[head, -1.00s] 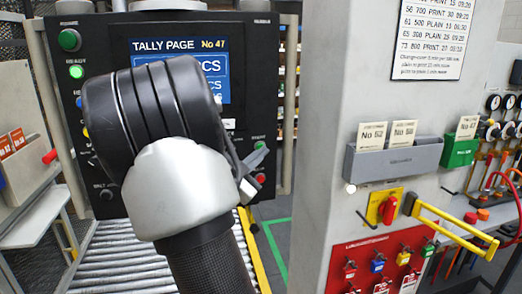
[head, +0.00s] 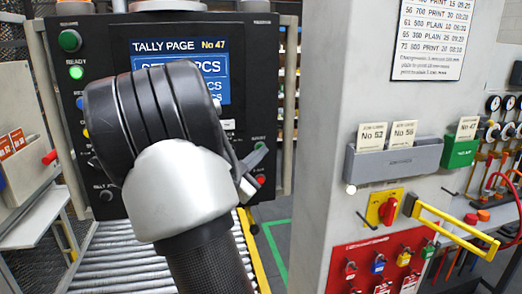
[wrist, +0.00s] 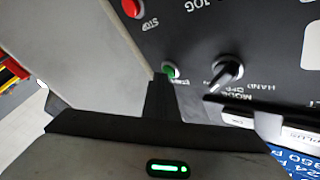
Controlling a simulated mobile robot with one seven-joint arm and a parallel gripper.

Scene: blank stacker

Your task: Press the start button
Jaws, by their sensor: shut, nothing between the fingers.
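The green start button (wrist: 170,71) is on the black control panel (wrist: 270,38), with its label beside it. In the wrist view it shows just past the tip of my gripper (wrist: 160,78), which partly covers it. My gripper is shut and empty. I cannot tell whether its tip touches the button. In the head view my gripper (head: 259,153) points at the panel's right side, and my arm hides much of the panel. The green start button (head: 258,145) barely shows there.
A red stop button (wrist: 131,7) and a mode switch (wrist: 228,74) flank the start button. In the head view, a lit green ready lamp (head: 76,72) sits below another green button (head: 70,40). A grey pillar (head: 325,130) stands to the right.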

